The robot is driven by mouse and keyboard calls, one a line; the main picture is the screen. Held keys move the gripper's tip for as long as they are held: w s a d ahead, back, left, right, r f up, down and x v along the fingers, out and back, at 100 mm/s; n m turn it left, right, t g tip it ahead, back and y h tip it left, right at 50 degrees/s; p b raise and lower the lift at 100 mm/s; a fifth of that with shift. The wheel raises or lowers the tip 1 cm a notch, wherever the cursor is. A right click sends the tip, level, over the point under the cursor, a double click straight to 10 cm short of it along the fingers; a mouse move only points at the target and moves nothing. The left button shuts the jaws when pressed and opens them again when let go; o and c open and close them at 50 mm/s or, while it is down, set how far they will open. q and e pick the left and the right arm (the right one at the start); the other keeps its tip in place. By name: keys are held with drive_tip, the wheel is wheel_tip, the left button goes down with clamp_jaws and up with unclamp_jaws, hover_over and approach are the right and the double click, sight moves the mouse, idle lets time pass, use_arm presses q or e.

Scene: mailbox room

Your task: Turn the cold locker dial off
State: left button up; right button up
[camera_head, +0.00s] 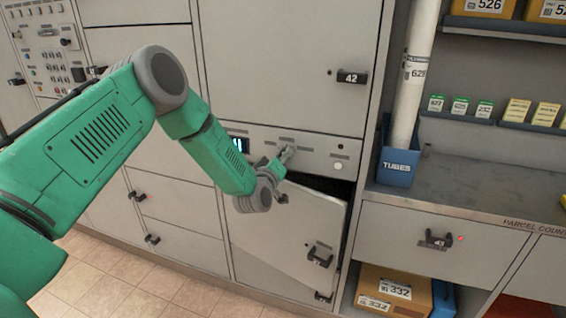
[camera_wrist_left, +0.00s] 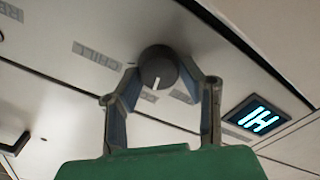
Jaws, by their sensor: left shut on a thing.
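The cold locker dial (camera_wrist_left: 157,66) is a dark round knob with a white pointer line on a light panel. In the left wrist view the line points down the picture, toward a grey label partly hidden by a finger. My left gripper (camera_head: 284,157) is at the control panel (camera_head: 318,150) in the head view, where it mostly covers the dial. In the left wrist view its two fingers are closed around the dial, one on each side. A label reading CHILL (camera_wrist_left: 97,55) lies left of the dial. A lit display (camera_wrist_left: 258,119) appears to read HI. My right gripper is not in view.
The locker door (camera_head: 300,225) below the panel stands partly open. Locker door 42 (camera_head: 290,60) above is closed. A blue TUBES holder (camera_head: 397,167) with a white tube (camera_head: 412,85) stands right, on the counter (camera_head: 460,190). Boxes (camera_head: 393,290) sit below the counter.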

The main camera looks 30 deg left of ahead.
use_arm(q)
drive_tip(key=shift+s+f+n+b, duration=0.1)
drive_tip(key=shift+f+n+b, duration=0.1)
drive_tip(key=shift+n+b, duration=1.1)
drive_tip(key=shift+w+f+n+b, duration=0.15)
drive_tip(key=shift+n+b, duration=0.7)
drive_tip(key=shift+n, duration=1)
drive_tip(key=shift+s+f+n+b, duration=0.15)
drive_tip(key=shift+f+n+b, duration=0.1)
drive_tip(key=shift+n+b, duration=1.05)
drive_tip(key=shift+n, duration=0.35)
drive_tip(key=o, duration=1.1)
drive_tip(key=shift+a+r, duration=0.1)
drive_tip(key=shift+r, duration=0.1)
drive_tip(key=v, duration=1.1)
drive_tip(key=shift+s, duration=0.35)
